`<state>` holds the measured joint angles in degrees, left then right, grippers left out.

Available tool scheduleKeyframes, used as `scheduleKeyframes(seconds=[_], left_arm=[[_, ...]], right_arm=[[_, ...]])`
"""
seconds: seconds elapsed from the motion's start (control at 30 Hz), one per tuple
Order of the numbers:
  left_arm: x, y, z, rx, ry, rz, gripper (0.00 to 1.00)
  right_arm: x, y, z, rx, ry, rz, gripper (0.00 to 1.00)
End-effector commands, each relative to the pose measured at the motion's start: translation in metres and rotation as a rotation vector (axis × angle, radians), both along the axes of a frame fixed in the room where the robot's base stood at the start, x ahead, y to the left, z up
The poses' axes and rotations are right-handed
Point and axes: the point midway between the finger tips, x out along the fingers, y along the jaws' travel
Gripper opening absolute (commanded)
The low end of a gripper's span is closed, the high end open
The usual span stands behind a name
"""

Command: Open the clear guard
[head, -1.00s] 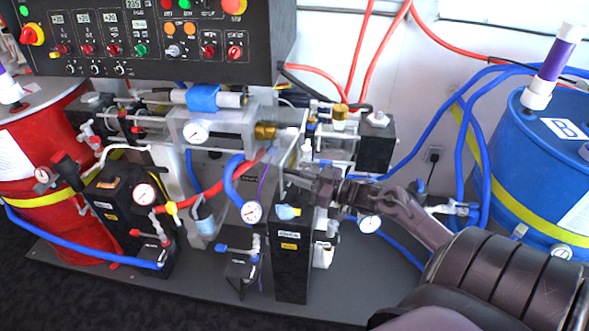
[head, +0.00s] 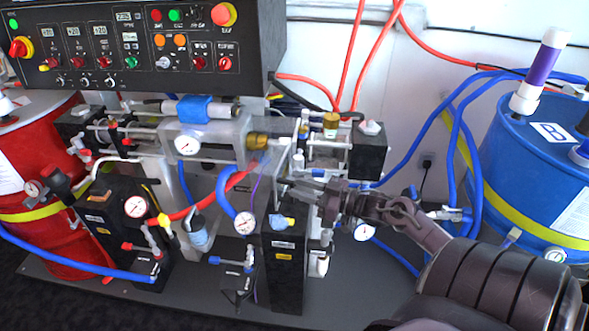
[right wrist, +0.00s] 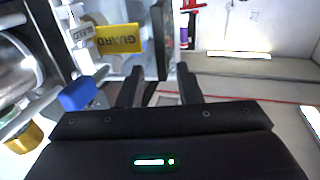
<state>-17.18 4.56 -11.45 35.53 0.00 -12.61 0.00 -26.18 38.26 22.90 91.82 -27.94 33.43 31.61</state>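A clear guard (head: 222,135) covers the pump section in the middle of the machine, below the black control panel. A yellow label reading GUARD (right wrist: 118,39) shows at the upper left of the right wrist view. My right gripper (head: 287,186) is at the lower right of the clear guard, in front of the machine. In the right wrist view its two dark fingers (right wrist: 160,88) stand apart. A dark upright plate (right wrist: 161,40) shows beyond and between them; I cannot tell whether they touch it. My left gripper is not in view.
The control panel (head: 140,45) overhangs the machine. A black box (head: 284,262) stands just below my right gripper. Gauges, blue hoses and red hoses crowd the front. A red drum (head: 35,150) stands left, a blue drum (head: 530,150) right. The floor plate (head: 200,298) is mostly open in front.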

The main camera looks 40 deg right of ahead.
Motion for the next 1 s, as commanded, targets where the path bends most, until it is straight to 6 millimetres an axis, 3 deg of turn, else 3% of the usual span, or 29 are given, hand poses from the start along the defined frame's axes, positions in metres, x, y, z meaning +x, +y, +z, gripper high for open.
scheduleKeyframes(seconds=[0.1,0.3,1.0], left_arm=[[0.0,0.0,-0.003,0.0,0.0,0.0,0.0],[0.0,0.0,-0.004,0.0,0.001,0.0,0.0],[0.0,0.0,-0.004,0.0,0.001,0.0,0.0]], right_arm=[[-0.021,-0.009,-0.003,0.0,0.004,-0.001,0.32],[-0.041,-0.02,-0.002,0.001,0.003,-0.003,0.32],[-0.043,-0.019,-0.003,-0.003,0.007,-0.007,0.32]])
